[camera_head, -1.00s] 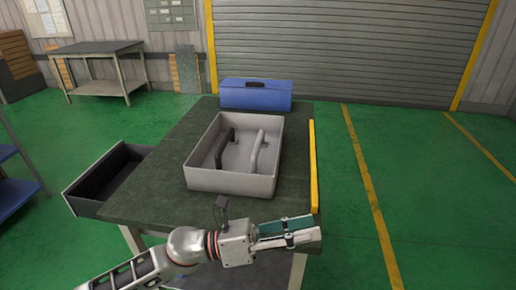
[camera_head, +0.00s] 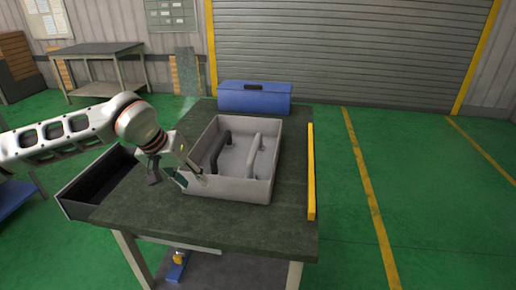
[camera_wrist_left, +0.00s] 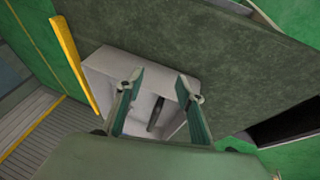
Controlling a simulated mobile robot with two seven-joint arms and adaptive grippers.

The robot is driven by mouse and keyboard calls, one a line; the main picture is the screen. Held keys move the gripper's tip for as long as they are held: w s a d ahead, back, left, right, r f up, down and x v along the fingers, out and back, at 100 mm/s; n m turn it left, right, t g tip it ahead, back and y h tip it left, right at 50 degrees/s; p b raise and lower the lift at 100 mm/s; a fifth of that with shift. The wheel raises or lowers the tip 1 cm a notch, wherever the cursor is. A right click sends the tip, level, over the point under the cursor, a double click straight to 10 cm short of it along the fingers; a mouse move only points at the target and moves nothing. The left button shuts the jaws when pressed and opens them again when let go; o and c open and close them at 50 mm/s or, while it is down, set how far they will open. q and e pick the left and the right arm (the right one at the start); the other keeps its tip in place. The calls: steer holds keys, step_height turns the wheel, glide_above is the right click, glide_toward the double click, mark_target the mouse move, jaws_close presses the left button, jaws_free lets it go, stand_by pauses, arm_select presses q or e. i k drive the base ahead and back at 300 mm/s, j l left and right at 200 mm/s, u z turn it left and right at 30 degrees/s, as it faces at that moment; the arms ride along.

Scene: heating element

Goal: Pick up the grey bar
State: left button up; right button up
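The light grey bar (camera_head: 254,155), shaped like a handle, lies lengthwise in the right half of an open grey box (camera_head: 232,189) on the workbench. A dark bar (camera_head: 219,152) lies to its left in the same box. My left gripper (camera_head: 188,178) is at the box's near left corner, apart from both bars. In the left wrist view, the fingers of my left gripper (camera_wrist_left: 160,78) are spread and empty, with the grey box (camera_wrist_left: 103,68) beyond them. The dark bar (camera_wrist_left: 155,114) shows between the fingers; I cannot make out the light grey bar there. My right gripper is not in view.
The box's raised walls surround the bars. A blue toolbox (camera_head: 254,97) stands behind it on the workbench (camera_head: 265,228). A yellow strip (camera_head: 311,172) runs along the right edge. A black open bin (camera_head: 78,202) is at the left. The bench front is clear.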

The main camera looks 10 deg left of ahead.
mark_target(257, 146)
steer(key=i+l, duration=0.25)
steer(key=i, duration=0.15)
steer(key=i+l, duration=0.25)
steer(key=i, duration=0.15)
